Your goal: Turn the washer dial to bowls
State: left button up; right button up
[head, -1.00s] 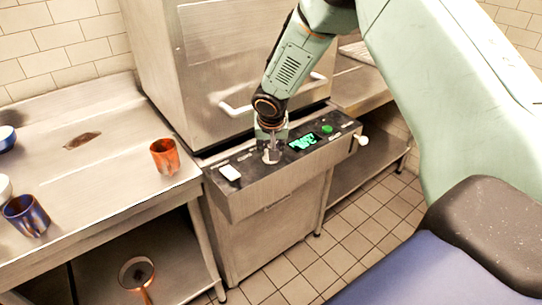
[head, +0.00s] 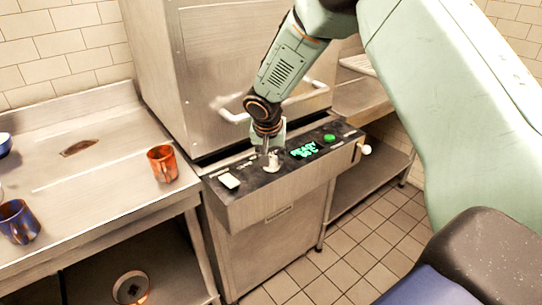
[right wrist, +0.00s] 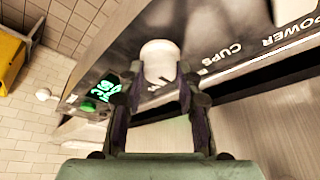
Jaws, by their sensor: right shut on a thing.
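The washer dial (head: 271,162) is a pale round knob on the dark control panel (head: 240,168) of the steel washer. In the right wrist view the dial (right wrist: 160,62) sits between my right gripper's fingers, with the words CUPS and POWER on the panel beside it. My right gripper (head: 270,150) comes down from above and is shut on the dial; it also shows in the right wrist view (right wrist: 158,85). The dial's pointer and a bowls label cannot be made out. My left gripper is not in view.
A white switch (head: 229,181), a green display (head: 304,151) reading READY and a green button (head: 329,137) share the panel. The washer's door handle (head: 235,115) is close behind my right gripper. An orange cup (head: 162,163) and a blue cup (head: 18,221) stand on the left counter.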

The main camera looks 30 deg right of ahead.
jog(key=o, duration=1.2)
jog(key=shift+f, duration=0.1)
jog(key=shift+c, duration=0.2)
jog(key=v, duration=1.2)
